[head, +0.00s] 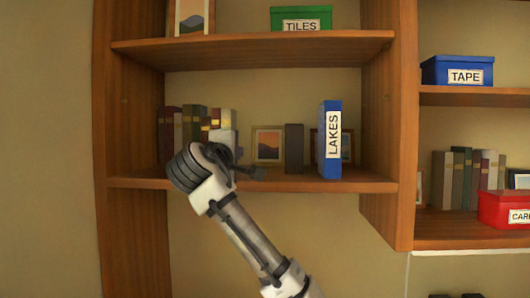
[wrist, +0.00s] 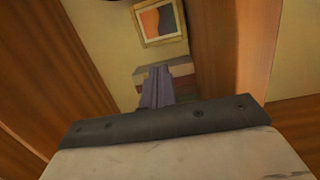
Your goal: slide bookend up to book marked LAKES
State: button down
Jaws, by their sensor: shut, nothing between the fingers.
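The blue book marked LAKES (head: 330,140) stands upright on the middle shelf, near its right end. A plain dark brown upright block (head: 294,148) stands a little to its left, with a gap between them. This may be the bookend, but I cannot be sure. My gripper (head: 257,173) is low over the shelf, left of the dark block and apart from it. Its fingers are shut and empty.
Several books (head: 190,125) stand at the shelf's left end, partly hidden by my arm. A framed picture (head: 268,146) stands behind, left of the dark block; another is partly hidden behind LAKES. The upright side panel (head: 385,120) bounds the shelf on the right.

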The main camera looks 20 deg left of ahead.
aim_at(291, 148)
jog(key=shift+w+d+r+m+h, duration=0.15)
jog(key=shift+d+r+h, duration=0.1)
jog(key=shift+d+h, duration=0.35)
jog(key=shift+w+d+r+m+h, duration=0.1)
jog(key=shift+d+r+m+h, duration=0.1)
jog(key=shift+d+h, duration=0.35)
jog(key=shift+w+d, duration=0.2)
jog(key=w+p, duration=0.2)
jog(key=w, duration=0.2)
jog(key=w+p, duration=0.2)
jog(key=w, duration=0.3)
jog(key=shift+w+a+r, duration=0.15)
jog(key=shift+w+a, duration=0.05)
jog(key=shift+w, duration=0.05)
jog(key=d, duration=0.1)
jog(key=w+d+p, duration=0.1)
jog(key=d, duration=0.1)
jog(key=shift+w+d+f, duration=0.1)
jog(key=shift+d+f, duration=0.1)
jog(key=shift+d, duration=0.15)
jog(key=d, duration=0.2)
jog(key=w+d, duration=0.1)
jog(key=d, duration=0.1)
jog(key=shift+w+d+p, duration=0.1)
jog(key=shift+w+p, duration=0.05)
jog(key=shift+p, duration=0.15)
